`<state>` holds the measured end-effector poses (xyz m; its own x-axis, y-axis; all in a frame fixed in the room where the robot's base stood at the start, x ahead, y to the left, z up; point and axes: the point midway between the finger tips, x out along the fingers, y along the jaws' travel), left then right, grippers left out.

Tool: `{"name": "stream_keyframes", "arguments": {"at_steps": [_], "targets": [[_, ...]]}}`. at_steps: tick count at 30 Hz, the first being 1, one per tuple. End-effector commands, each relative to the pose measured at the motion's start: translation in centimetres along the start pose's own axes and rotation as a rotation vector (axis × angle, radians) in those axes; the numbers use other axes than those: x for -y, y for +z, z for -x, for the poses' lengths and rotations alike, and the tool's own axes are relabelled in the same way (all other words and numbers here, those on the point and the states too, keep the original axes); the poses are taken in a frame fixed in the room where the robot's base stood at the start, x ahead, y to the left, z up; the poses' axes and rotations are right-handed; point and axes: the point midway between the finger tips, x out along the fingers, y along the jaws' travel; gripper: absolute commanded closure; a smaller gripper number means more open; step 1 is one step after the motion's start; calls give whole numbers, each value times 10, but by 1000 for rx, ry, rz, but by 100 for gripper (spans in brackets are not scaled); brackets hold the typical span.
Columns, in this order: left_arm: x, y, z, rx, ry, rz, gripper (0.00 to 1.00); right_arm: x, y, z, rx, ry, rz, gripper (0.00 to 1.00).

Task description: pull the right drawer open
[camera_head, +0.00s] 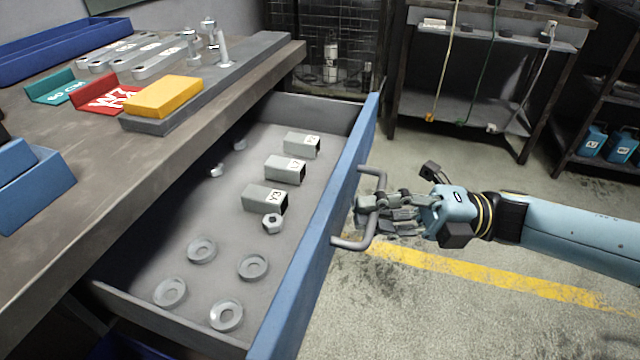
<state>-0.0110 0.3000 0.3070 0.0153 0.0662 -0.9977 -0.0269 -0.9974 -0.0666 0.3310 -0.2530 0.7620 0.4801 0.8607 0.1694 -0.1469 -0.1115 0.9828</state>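The drawer (316,235) under the workbench stands well out, with its blue front facing right. Inside it lie three labelled square tubes (286,169), several metal rings (253,267) and a nut (272,223). A grey bar handle (354,243) sits on the drawer front. My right gripper (372,212) is at the handle, its fingers around the middle of the bar, and it looks closed on it. Its arm comes in from the right. My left gripper is not in view.
The workbench top (110,178) carries metal brackets (160,55), a yellow block (163,97), a red sign piece (105,93) and blue bins (30,185). A shelf rack (480,115) stands behind. The floor (480,310) right of the drawer is clear, with a yellow line.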

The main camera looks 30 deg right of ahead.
Motion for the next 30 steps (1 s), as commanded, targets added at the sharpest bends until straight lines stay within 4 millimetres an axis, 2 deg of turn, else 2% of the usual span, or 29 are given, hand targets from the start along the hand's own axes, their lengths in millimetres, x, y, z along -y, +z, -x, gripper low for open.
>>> {"name": "stream_keyframes", "arguments": {"at_steps": [6,12,27,30], "targets": [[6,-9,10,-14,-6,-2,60,-10,-14,36,1,1,-3,100],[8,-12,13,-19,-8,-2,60,-13,-21,53,1,5,-1,100],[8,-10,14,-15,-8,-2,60,-14,-23,58,1,7,-1,100],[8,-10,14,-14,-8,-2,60,-14,-24,58,1,6,-1,85]]}}
